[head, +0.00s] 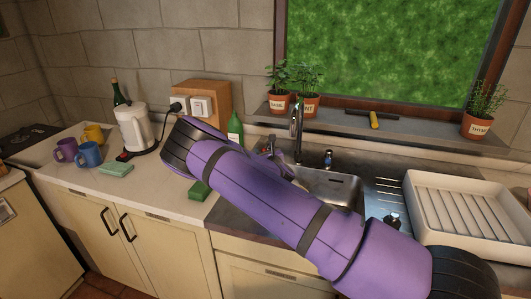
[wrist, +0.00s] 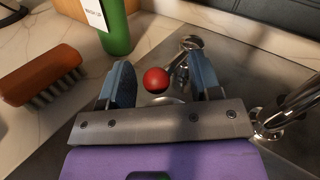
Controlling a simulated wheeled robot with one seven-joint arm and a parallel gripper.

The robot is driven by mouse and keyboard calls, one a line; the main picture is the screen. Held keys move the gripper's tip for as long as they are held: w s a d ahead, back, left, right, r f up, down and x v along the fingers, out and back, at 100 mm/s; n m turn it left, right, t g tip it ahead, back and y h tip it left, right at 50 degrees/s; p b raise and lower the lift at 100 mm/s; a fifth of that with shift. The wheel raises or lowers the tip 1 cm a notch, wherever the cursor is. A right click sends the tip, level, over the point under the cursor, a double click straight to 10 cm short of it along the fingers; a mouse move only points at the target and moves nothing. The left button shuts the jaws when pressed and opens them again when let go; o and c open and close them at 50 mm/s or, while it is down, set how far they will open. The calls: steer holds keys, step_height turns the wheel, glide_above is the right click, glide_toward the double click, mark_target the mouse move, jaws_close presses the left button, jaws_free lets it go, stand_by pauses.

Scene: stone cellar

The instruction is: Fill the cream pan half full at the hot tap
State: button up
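The hot tap's red knob (wrist: 156,80) sits on a chrome lever (wrist: 188,45) in the wrist view. My gripper (wrist: 158,62) is open, its two blue-grey fingers apart on either side of the knob. I see gaps between the knob and both fingers. The chrome spout (head: 297,120) rises at the back of the sink (head: 345,187) in the head view; chrome also shows at the right of the wrist view (wrist: 290,108). A blue-marked tap (head: 328,157) stands right of the spout. I cannot see the cream pan; my purple arm hides part of the sink.
A green bottle (wrist: 115,28) stands close beyond my left finger, and an orange brush (wrist: 42,74) lies left. A green sponge (head: 199,191) lies left of the sink. A cream drying rack (head: 425,222) fills the right. The kettle (head: 136,128) and mugs stand farther left.

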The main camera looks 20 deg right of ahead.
steer(key=shift+s, duration=0.1)
steer(key=shift+s, duration=0.2)
steer(key=s, duration=1)
steer(key=shift+s+a, duration=0.15)
steer(key=shift+a, duration=0.15)
steer(key=shift+f, duration=0.1)
